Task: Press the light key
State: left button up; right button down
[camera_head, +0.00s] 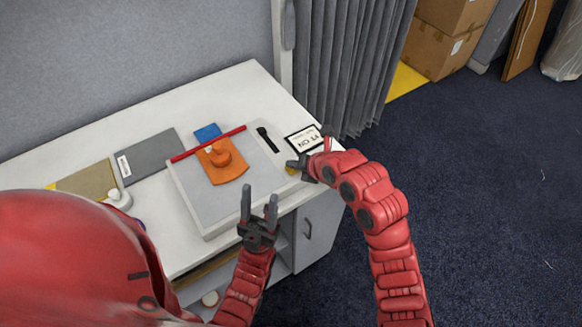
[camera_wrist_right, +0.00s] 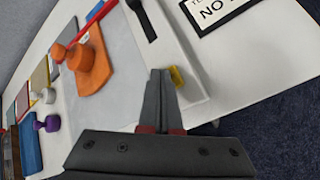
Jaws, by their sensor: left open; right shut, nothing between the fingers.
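A small yellow piece (camera_head: 291,170) sits at the right edge of a white board (camera_head: 205,218); it also shows in the right wrist view (camera_wrist_right: 176,76). It may be the light key, but no label on it is readable. My right gripper (camera_head: 296,163) is shut and empty, its fingertips beside the yellow piece. In the right wrist view its closed fingers (camera_wrist_right: 160,78) partly hide the piece, and I cannot tell whether they touch it. My left gripper (camera_head: 258,200) is open and empty at the board's front edge.
A black-framed sign (camera_head: 303,139) lies to the right.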

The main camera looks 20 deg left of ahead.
aim_at(294, 171)
jog(key=shift+f+b, duration=0.3)
jog(key=shift+b, duration=0.3)
dwell(0.4)
jog(key=shift+r+b, duration=0.5)
jog(key=shift+r, duration=0.3)
jog(key=shift+r, duration=0.1)
notch_tip(294, 171, up, 6)
dwell(0.5)
dwell(0.3)
